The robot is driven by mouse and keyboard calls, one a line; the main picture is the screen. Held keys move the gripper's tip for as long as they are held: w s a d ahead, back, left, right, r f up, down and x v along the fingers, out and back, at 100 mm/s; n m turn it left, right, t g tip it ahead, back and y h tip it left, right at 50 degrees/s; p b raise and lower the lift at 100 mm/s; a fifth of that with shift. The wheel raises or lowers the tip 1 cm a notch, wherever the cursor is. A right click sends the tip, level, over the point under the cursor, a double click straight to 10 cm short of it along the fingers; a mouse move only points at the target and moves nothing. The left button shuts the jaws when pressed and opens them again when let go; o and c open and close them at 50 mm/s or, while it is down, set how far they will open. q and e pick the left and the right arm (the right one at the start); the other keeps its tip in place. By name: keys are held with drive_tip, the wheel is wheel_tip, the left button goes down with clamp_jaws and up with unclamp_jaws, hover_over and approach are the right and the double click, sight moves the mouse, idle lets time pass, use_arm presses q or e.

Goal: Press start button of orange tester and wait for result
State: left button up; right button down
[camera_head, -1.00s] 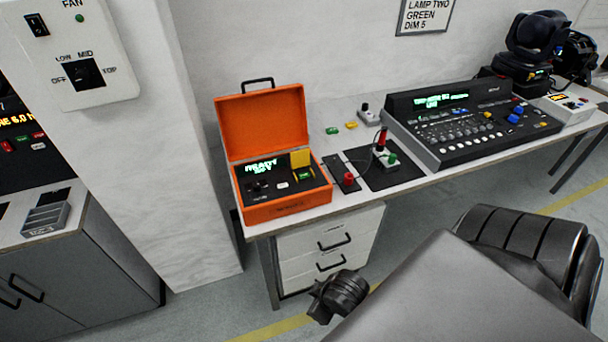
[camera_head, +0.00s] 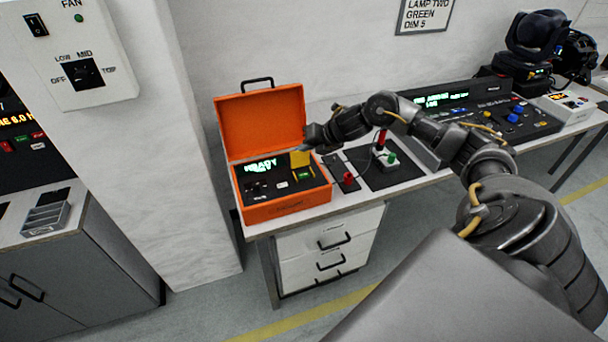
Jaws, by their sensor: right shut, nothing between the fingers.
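The orange tester (camera_head: 285,208) is an open case on the near left end of the bench, its lid standing up. Its display (camera_head: 261,165) shows lit "READY" text, with a second line too small to read. A yellow flap (camera_head: 300,159) stands raised at the back right of its panel, with a green button (camera_head: 303,175) in front of it. My right arm reaches in from the right. My right gripper (camera_head: 304,147) is shut and empty, at or just above the flap; I cannot tell whether they touch. My left gripper is out of view.
A red knob (camera_head: 348,178) and a small box with red and green parts (camera_head: 385,156) stand right of the tester. A lighting console (camera_head: 480,118) lies partly behind my arm. A wall pillar (camera_head: 180,200) stands at left.

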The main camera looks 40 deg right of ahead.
sight(307, 176)
drive_tip(key=shift+w+d+r, duration=0.1)
drive_tip(key=shift+d, duration=0.1)
idle(0.3)
wheel_tip(307, 176, down, 9)
drive_tip(key=b, duration=0.7)
drive_tip(key=shift+r, duration=0.1)
idle(1.7)
drive_tip(key=shift+f+b, duration=0.4)
drive_tip(key=shift+b, duration=0.05)
drive_tip(key=shift+f+b, duration=0.3)
drive_tip(key=shift+f, duration=0.1)
idle(0.4)
drive_tip(key=shift+r, duration=0.15)
drive_tip(key=shift+r+p, duration=0.65)
drive_tip(key=shift+r, duration=0.05)
